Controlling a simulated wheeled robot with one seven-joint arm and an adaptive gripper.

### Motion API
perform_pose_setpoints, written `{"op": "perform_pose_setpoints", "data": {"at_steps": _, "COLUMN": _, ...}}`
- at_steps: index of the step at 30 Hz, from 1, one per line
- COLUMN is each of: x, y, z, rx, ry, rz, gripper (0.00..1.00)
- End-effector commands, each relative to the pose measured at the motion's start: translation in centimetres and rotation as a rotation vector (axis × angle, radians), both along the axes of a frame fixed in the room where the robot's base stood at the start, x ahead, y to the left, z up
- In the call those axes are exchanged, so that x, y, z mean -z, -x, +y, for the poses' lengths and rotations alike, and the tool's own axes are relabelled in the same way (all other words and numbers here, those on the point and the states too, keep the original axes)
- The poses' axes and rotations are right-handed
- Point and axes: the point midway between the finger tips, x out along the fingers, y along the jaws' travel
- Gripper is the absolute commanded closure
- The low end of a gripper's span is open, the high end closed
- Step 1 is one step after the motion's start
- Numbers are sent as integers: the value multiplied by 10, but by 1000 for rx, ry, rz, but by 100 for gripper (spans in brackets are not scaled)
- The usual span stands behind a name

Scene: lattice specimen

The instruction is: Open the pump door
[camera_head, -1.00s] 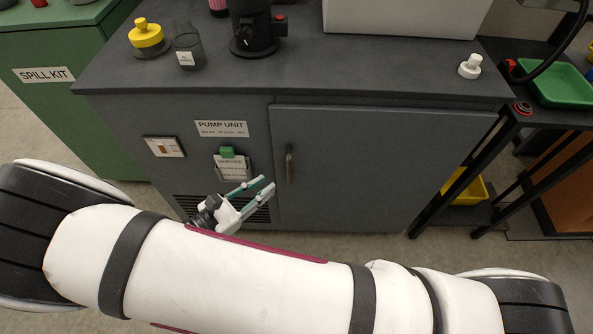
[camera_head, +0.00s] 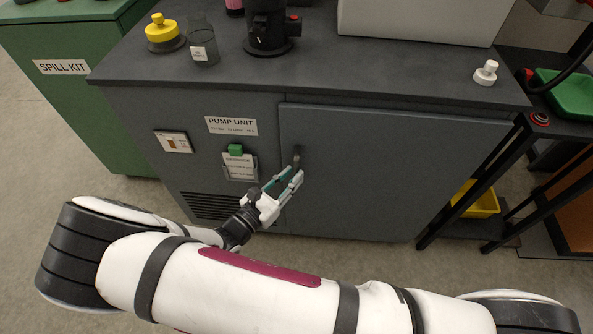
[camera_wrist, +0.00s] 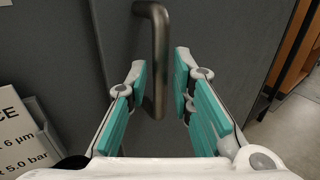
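The pump door (camera_head: 390,175) is a grey panel on the right part of the cabinet marked PUMP UNIT. It looks closed. Its handle (camera_head: 297,158) is a dark metal vertical bar near the door's left edge. The handle (camera_wrist: 157,55) also shows in the wrist view, upright and between the fingers' lines. My gripper (camera_head: 289,176) is at the handle's lower end. In the wrist view my gripper (camera_wrist: 160,90) is open, with teal pads on both sides of the handle and gaps between pads and bar.
A SERVICE label with a green block (camera_head: 236,151) and a switch plate (camera_head: 173,141) are on the cabinet left of the door. Bottles stand on the worktop (camera_head: 380,70). A black-framed table with a yellow bin (camera_head: 478,203) stands at the right. Floor in front of the door is partly clear.

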Motion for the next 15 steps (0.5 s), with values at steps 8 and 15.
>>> {"op": "perform_pose_setpoints", "data": {"at_steps": 8, "x": 0, "y": -21, "z": -15, "rx": 0, "ry": -1, "rz": 1, "gripper": 79}}
{"op": "perform_pose_setpoints", "data": {"at_steps": 15, "x": 0, "y": -23, "z": -17, "rx": 1, "ry": -1, "rz": 1, "gripper": 79}}
